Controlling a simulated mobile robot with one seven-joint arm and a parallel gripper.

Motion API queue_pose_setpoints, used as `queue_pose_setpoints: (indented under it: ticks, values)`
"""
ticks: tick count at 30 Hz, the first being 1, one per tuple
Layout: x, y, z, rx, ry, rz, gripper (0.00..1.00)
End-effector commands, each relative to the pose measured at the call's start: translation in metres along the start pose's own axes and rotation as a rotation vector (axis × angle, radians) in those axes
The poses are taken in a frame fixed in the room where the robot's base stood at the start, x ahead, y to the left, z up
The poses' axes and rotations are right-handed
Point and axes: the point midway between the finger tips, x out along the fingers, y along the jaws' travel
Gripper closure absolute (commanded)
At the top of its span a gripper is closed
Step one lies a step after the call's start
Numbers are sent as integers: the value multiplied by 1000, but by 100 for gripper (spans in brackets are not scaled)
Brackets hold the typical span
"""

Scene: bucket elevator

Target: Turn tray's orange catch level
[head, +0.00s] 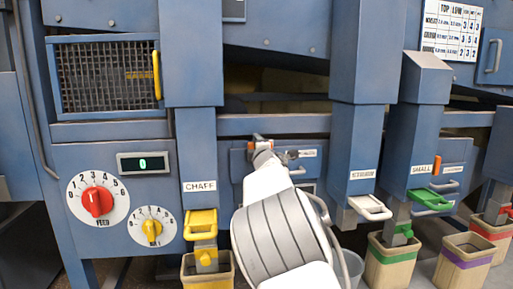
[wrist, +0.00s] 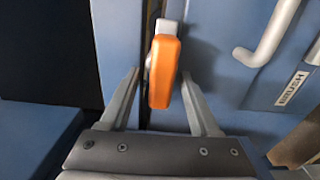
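The orange catch (wrist: 163,72) is a rounded block on a grey mount, with its long side nearly upright in the wrist view. My gripper (wrist: 160,76) is open, with one finger on each side of the catch and a visible gap on both sides. In the head view my gripper (head: 262,146) is at the blue tray front (head: 238,160) and mostly hides the catch. The tray's pale bar handle (wrist: 268,38) is right of the catch in the wrist view.
A second orange catch (head: 437,165) sits on the right-hand panel. The yellow chaff chute (head: 201,222) is left of my arm, above a yellow-banded bucket (head: 206,270). A white chute handle (head: 371,207) and a green-banded bucket (head: 390,265) stand to the right.

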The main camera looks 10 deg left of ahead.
Motion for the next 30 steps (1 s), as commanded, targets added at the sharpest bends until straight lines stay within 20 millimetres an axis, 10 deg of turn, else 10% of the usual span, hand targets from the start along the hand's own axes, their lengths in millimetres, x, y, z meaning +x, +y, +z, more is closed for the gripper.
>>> queue_pose_setpoints:
  ticks: [14,30]
  values:
    - [-13,0,-1,4,1,-1,38]
    - [-94,0,-1,5,1,-2,38]
